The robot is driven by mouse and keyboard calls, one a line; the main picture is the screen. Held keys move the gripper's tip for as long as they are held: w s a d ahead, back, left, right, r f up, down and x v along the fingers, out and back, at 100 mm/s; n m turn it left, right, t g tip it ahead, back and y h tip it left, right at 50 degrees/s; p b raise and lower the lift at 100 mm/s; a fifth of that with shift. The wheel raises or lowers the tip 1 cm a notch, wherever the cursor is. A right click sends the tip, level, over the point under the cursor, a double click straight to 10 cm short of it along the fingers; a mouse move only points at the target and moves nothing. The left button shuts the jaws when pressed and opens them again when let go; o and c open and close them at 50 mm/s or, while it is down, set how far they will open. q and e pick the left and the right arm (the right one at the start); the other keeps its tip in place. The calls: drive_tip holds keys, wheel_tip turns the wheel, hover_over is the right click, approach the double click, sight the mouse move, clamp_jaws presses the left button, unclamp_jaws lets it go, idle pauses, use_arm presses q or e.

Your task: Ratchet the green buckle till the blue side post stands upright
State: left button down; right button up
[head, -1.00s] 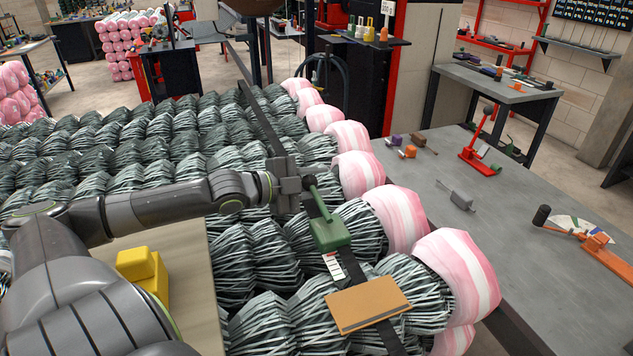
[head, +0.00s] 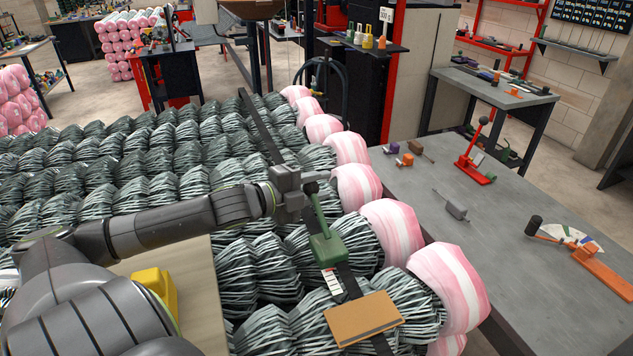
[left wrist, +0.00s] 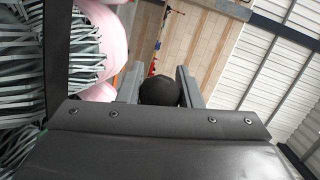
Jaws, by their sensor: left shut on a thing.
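The green buckle (head: 327,248) sits on a dark strap over the rolls of chainlink mesh, and its green lever (head: 319,212) stands up from it toward the back. My left gripper (head: 308,187) is shut at the lever's top end. In the left wrist view a round black knob (left wrist: 160,91) sits between the two grey fingers. The dark strap (head: 260,125) runs back across the rolls and also forward past the buckle, with a white marked strip (head: 333,284) next to it. My right gripper is out of view.
A brown board (head: 364,318) lies over the strap in front of the buckle. Pink-wrapped roll ends (head: 395,226) line the right edge, beside a grey bench (head: 440,268) with several tools. A yellow block (head: 155,287) is at the lower left.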

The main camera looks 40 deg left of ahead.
use_arm(q)
drive_tip(key=shift+s+d+r+m+t+p, duration=0.2)
drive_tip(key=shift+s+d+r+m+t, duration=0.1)
drive_tip(key=shift+d+r+m, duration=0.4)
drive_tip(key=shift+s+d+r+m+t+p, duration=0.15)
drive_tip(key=shift+s+d+r+m+t, duration=0.2)
drive_tip(key=shift+r+m, duration=0.5)
drive_tip(key=shift+s+d+r+m+t+p, duration=0.2)
drive_tip(key=shift+d+r+m, duration=0.4)
drive_tip(key=shift+m, duration=0.35)
drive_tip(key=c, duration=1)
unclamp_jaws()
wheel_tip(320, 180, up, 10)
drive_tip(key=p, duration=0.3)
drive_tip(key=shift+p, duration=0.4)
